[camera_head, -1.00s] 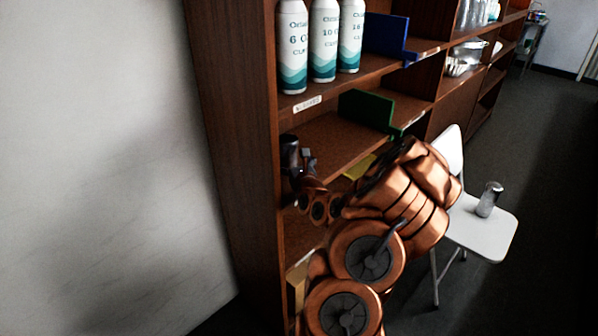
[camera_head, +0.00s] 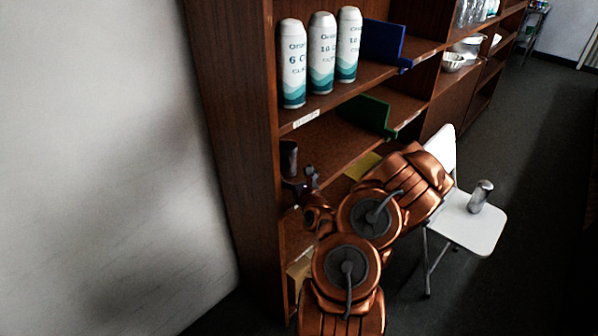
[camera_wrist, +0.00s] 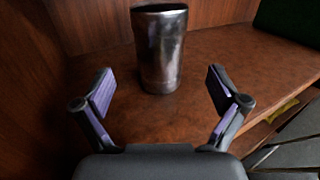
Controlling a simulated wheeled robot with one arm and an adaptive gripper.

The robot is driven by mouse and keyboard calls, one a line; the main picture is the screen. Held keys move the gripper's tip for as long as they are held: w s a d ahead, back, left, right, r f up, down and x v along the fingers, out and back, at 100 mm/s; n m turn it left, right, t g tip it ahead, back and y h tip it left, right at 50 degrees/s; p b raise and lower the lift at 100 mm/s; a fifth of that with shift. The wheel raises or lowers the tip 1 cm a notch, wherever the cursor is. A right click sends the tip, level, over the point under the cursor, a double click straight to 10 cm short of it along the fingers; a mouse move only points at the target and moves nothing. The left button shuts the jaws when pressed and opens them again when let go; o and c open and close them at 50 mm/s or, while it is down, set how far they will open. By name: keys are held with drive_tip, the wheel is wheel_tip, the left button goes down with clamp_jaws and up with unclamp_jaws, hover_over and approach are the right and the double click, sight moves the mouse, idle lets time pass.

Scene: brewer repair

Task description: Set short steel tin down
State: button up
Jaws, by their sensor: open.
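A short steel tin (camera_wrist: 160,50) stands upright on the brown shelf board (camera_wrist: 218,66) in the wrist view. In the head view the dark tin (camera_head: 288,158) stands at the left end of the middle shelf, close to the side panel. My gripper (camera_wrist: 160,88) is open, its purple-padded fingers spread wide. The tin is beyond the fingertips, centred between them and apart from both. In the head view my gripper (camera_head: 308,180) is small and dark, just in front of the tin and partly hidden by my arm.
Three white and teal bottles (camera_head: 321,55) stand on the shelf above. A green divider (camera_head: 366,114) stands to the right on the tin's shelf, a blue divider (camera_head: 384,42) above. A white chair (camera_head: 470,222) holds a metal shaker (camera_head: 481,196).

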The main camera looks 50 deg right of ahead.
drive_tip(key=shift+s+a+r+p, duration=0.25)
drive_tip(key=shift+s+p, duration=0.1)
drive_tip(key=shift+p, duration=0.5)
drive_tip(key=shift+s+a+f, duration=0.15)
drive_tip(key=shift+s, duration=0.3)
drive_tip(key=shift+p+v, duration=0.55)
drive_tip(key=shift+v, duration=0.45)
